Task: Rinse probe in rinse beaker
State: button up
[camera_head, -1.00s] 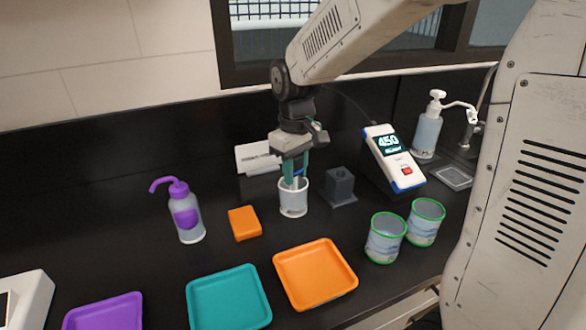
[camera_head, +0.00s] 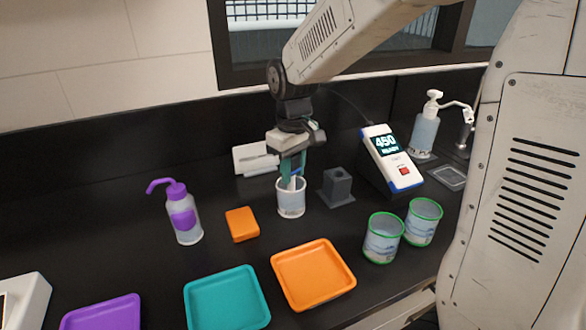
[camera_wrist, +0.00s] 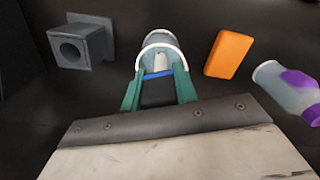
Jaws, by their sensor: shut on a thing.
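A clear beaker with a white rim (camera_head: 291,201) stands on the black bench below my gripper (camera_head: 292,178). In the wrist view the beaker (camera_wrist: 163,45) is straight ahead of the green fingers. My gripper (camera_wrist: 160,88) is shut on the probe, whose blue band (camera_wrist: 155,75) shows between the fingers. The pale probe tip (camera_wrist: 160,62) is at the beaker's mouth, inside its rim. How deep it reaches is hard to tell. The meter (camera_head: 390,158) behind reads 450 and "READY".
A grey holder block (camera_head: 337,187) stands just right of the beaker. Two green-rimmed beakers (camera_head: 383,238) (camera_head: 422,222) are at front right. An orange block (camera_head: 242,224) and a purple wash bottle (camera_head: 183,215) stand left. Teal (camera_head: 227,300) and orange (camera_head: 313,275) trays lie in front.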

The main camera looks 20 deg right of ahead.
jog(key=shift+r, duration=0.1)
jog(key=shift+r, duration=4.65)
jog(key=shift+r, duration=1.5)
